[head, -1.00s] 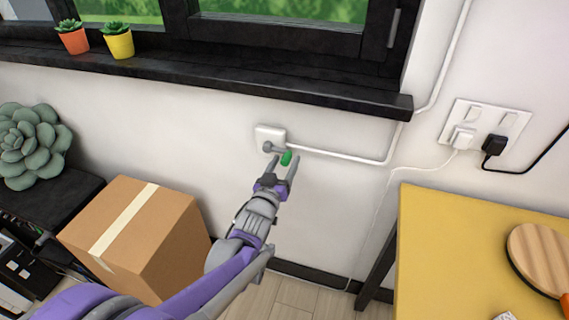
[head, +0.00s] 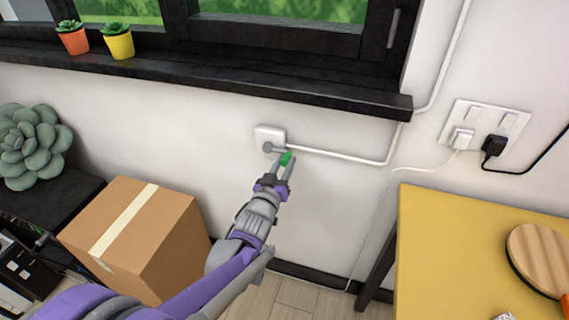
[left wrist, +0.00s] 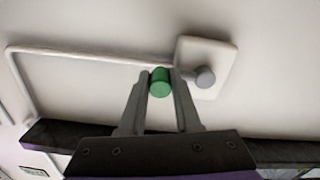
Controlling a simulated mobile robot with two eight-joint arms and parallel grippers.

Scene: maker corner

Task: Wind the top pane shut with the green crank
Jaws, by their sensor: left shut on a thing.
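The green crank's knob (head: 286,158) is between the fingers of my left gripper (head: 282,164), in front of the wall below the window sill. In the left wrist view the green knob (left wrist: 160,83) has a finger touching it on each side, and the left gripper (left wrist: 160,88) is shut on it. The crank's grey hub (head: 268,147) sits on a white wall box (head: 270,134), up and to the left of the knob. The hub also shows in the left wrist view (left wrist: 205,77). The window's lower panes (head: 290,12) show at the top; the top pane is out of view. My right gripper is not in view.
A black sill (head: 200,80) with two potted succulents juts out above the crank. A cardboard box (head: 150,235) stands left of my arm. A yellow table (head: 450,250) stands at the right. A white conduit (head: 345,158) runs right from the wall box.

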